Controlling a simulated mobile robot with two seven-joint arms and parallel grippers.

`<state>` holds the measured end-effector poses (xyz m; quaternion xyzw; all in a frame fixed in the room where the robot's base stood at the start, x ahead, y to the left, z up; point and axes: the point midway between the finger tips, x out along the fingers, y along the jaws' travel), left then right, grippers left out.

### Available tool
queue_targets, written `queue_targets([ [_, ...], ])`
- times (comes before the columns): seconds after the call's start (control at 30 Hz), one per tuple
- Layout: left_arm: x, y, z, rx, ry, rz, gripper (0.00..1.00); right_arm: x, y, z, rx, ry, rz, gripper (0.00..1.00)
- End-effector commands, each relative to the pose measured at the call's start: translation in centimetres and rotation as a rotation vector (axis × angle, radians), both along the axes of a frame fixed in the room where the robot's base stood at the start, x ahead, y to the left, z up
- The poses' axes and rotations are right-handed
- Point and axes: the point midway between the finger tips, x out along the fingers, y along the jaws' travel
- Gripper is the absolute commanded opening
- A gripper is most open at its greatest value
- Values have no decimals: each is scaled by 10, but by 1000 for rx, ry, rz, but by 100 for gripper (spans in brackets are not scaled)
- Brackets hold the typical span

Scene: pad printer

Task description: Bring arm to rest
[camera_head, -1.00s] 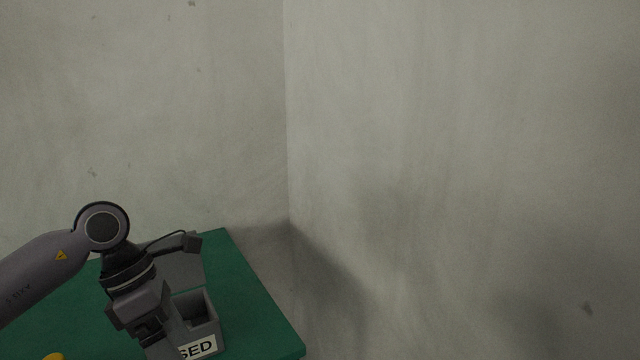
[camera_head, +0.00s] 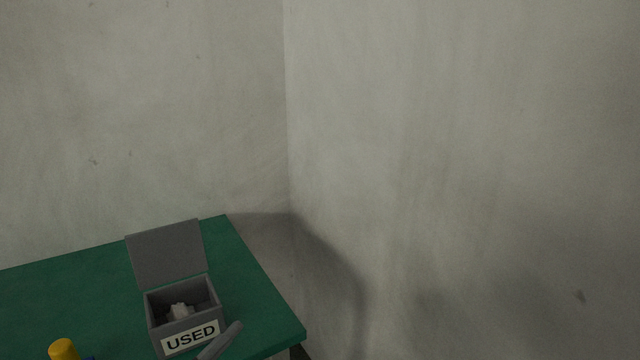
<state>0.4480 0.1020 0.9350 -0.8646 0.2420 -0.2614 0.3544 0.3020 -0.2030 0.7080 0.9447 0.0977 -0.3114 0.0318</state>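Neither of my grippers shows in the head view, and no arm can be clearly made out. A grey box (camera_head: 153,322) with a white label reading "USED" (camera_head: 190,337) stands on the green table (camera_head: 60,290). Its grey lid (camera_head: 168,254) stands open at the back. A small pale lump (camera_head: 180,311) lies inside the box. A grey bar-like piece (camera_head: 222,341) shows at the front right of the box; I cannot tell what it belongs to.
A yellow-topped object (camera_head: 64,349) shows at the bottom left edge. The table ends at its right edge, with grey walls (camera_head: 450,150) meeting in a corner behind it.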

Motion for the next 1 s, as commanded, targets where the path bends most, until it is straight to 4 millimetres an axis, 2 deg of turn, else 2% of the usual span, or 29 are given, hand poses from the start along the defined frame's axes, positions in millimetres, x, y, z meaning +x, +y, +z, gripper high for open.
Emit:
queue_targets([
  [0.03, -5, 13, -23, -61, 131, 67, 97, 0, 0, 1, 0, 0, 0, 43],
  [0.17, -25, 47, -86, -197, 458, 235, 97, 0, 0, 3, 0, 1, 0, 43],
  [0.2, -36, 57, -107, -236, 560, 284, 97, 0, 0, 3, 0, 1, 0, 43],
  [0.3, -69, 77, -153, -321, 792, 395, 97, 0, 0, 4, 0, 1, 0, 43],
  [0.43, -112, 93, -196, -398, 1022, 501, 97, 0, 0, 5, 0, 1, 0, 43],
  [0.5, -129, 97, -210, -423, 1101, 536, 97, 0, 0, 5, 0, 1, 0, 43],
  [0.6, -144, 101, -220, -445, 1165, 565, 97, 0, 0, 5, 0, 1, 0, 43],
  [1.0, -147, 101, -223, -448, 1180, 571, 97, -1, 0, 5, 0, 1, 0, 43],
])
